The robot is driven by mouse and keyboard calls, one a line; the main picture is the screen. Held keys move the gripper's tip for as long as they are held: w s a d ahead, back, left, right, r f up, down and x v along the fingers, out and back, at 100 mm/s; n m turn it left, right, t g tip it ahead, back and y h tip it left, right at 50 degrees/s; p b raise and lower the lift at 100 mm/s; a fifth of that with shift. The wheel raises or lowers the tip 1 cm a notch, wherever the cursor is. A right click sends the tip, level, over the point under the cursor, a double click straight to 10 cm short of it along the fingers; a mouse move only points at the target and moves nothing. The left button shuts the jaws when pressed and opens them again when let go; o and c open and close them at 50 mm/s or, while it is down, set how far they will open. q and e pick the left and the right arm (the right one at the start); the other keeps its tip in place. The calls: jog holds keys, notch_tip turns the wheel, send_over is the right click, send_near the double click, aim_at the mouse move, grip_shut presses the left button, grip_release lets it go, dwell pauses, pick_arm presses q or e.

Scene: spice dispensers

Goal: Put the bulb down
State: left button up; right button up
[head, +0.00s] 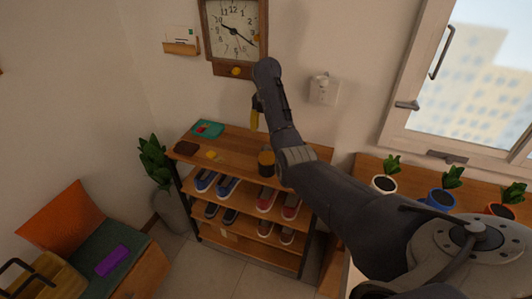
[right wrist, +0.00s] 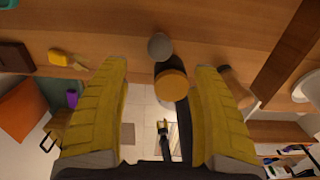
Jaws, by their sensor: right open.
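My right gripper (head: 255,112) is open above the wooden shelf's top, its yellow fingers pointing down. In the right wrist view its fingers (right wrist: 160,90) are spread wide with no object gripped. A dark jar with an orange-brown top (head: 266,163) stands on the shelf's top; in the right wrist view its round top (right wrist: 171,85) shows between the fingers, apart from them. A small grey round thing (right wrist: 160,46) is beside it; I cannot tell whether this is the bulb. A tiny dark shape with a yellow tip (right wrist: 163,127) is low down, perhaps my left gripper.
The shelf's top (head: 235,148) also bears a teal item (head: 208,129), a dark brown item (head: 186,148) and a small yellow item (head: 211,155). Shoes fill the tiers below. A clock (head: 235,30) and a wall fixture (head: 323,88) are behind. Potted plants (head: 441,198) stand right.

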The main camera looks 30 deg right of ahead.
aim_at(266, 145)
jog(key=shift+a+f, duration=0.1)
jog(key=shift+f, duration=4.65)
jog(key=shift+o, duration=0.3)
grip_shut()
jog(key=shift+r, duration=0.2)
